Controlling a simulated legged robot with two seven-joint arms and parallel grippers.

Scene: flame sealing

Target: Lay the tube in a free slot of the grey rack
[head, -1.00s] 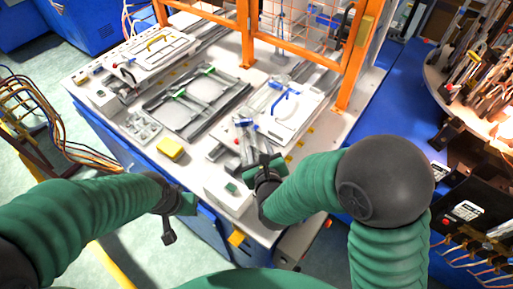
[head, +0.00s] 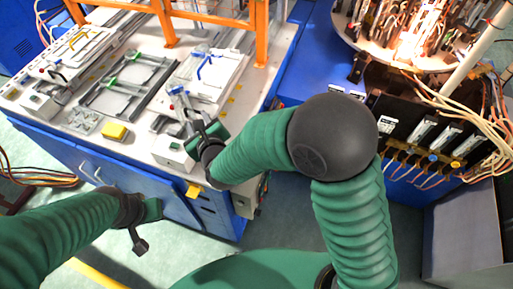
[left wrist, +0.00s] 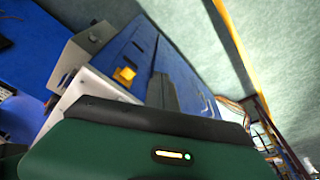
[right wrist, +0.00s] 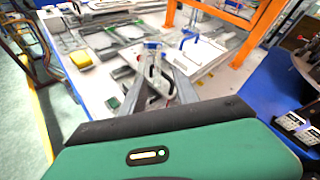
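I cannot pick out the tube with certainty in any view. Nor can I tell for sure which fixture is the grey rack; a low grey frame with long rails and green clamps (head: 128,84) lies on the white bench. My right gripper (right wrist: 155,72) is over the bench's near right part, its two grey fingers apart, angled inward. A small blue-and-white fitting (right wrist: 152,46) shows at their tips; whether they touch it is unclear. My left gripper (head: 138,240) hangs low in front of the bench's blue side, away from the parts. Its finger opening is not clear.
A yellow block (head: 115,131) and a white box (head: 172,152) sit near the bench's front edge. A white plate with a blue handle (head: 212,72) lies behind the right gripper. Orange posts (head: 258,40) rise behind. A round table with glowing burners (head: 410,40) stands right.

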